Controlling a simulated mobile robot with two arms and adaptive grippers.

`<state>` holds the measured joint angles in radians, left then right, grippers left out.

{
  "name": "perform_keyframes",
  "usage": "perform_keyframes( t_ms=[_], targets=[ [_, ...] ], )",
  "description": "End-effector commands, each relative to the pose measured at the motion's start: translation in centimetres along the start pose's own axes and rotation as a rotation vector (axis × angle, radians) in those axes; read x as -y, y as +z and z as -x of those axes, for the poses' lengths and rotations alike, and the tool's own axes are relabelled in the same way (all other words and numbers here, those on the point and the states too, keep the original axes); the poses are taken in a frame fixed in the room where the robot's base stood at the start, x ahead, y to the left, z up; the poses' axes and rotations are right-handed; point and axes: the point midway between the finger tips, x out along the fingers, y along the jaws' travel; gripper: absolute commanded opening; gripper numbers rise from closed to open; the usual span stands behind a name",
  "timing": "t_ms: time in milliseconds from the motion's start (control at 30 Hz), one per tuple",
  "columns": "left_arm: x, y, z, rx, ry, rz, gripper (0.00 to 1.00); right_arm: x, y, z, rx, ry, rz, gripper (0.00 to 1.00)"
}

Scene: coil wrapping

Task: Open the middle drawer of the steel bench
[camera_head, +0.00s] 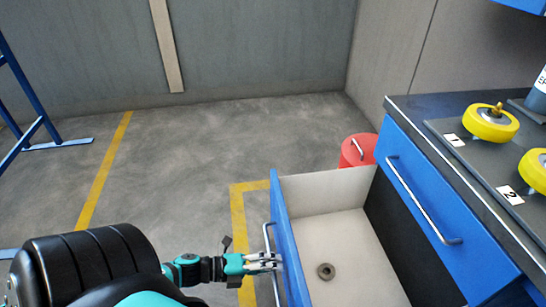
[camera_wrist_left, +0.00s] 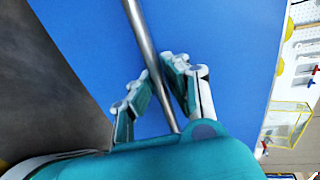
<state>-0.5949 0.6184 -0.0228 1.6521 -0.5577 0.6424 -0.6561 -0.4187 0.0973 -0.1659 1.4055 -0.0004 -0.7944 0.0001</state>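The steel bench (camera_head: 462,185) is at the right in the head view, with blue drawer fronts. A drawer below the closed top one (camera_head: 418,178) stands pulled far out. Its blue front (camera_head: 287,240) faces left and its pale inside (camera_head: 340,245) is visible. My left gripper (camera_head: 268,262) is at this drawer's bar handle (camera_head: 267,234). In the left wrist view the steel handle (camera_wrist_left: 143,40) runs between the two fingers (camera_wrist_left: 158,80), which are closed in on it, against the blue front. My right gripper is not in view.
A small dark ring-shaped part (camera_head: 326,271) lies in the open drawer. A red bin (camera_head: 358,150) stands behind the drawer. The floor left of the bench is largely clear, with a blue frame (camera_head: 35,130) at the far left.

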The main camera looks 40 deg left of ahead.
Motion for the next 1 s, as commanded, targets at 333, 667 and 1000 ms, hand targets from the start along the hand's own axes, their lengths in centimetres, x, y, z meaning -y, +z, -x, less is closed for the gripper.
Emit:
perform_keyframes(
  t_ms=[333,667,1000],
  targets=[
    [0.0,0.0,0.0,0.0,0.0,0.0,0.34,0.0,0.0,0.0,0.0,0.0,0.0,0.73],
    [-0.2,0.0,3.2,0.001,0.006,0.001,0.34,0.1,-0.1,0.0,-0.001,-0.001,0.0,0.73],
    [-0.1,0.0,10.0,0.001,0.003,0.002,0.34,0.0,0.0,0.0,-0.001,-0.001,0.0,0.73]
  ],
)
